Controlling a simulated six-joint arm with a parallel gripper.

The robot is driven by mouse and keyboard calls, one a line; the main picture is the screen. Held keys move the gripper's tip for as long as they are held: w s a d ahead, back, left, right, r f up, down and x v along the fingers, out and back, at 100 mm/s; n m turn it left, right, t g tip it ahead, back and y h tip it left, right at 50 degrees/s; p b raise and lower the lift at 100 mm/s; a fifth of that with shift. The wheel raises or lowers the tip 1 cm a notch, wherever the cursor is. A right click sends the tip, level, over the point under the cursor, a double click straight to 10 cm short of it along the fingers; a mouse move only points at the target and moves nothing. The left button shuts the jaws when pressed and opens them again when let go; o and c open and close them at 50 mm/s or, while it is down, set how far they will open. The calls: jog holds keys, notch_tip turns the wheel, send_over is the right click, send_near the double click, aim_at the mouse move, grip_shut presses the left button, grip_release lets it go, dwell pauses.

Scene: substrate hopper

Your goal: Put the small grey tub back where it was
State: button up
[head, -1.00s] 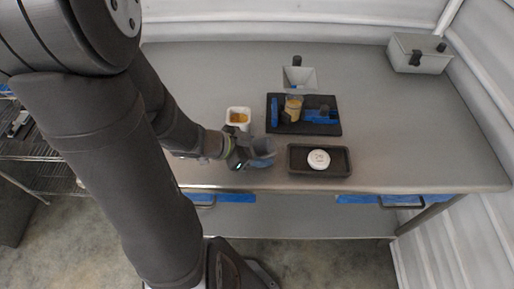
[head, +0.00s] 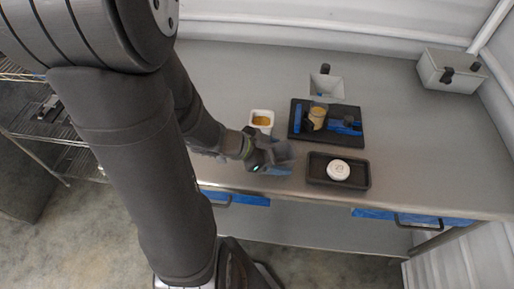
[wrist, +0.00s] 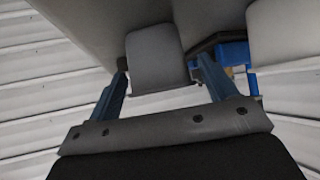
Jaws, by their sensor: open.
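My gripper (head: 285,160) is at the front part of the table, between the white tub and the black tray. In the wrist view its two blue fingers (wrist: 163,72) are apart, and a small grey tub (wrist: 156,55) lies between their tips. I cannot tell whether either finger touches it. In the head view the tub is largely hidden by the gripper.
A white tub (head: 262,118) with orange-yellow contents stands behind my gripper. A black board (head: 340,108) holds a jar (head: 317,117) and blue parts, with a grey hopper (head: 326,86) behind. A black tray (head: 318,178) holds a white lid (head: 338,170). A grey box (head: 452,72) stands back right.

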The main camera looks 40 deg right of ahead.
jog(key=v, duration=1.1)
jog(key=shift+a, duration=0.1)
jog(key=x, duration=1.1)
jog(key=shift+d+f, duration=0.3)
jog(key=shift+f, duration=0.1)
jog(key=shift+r, duration=0.1)
dwell(0.4)
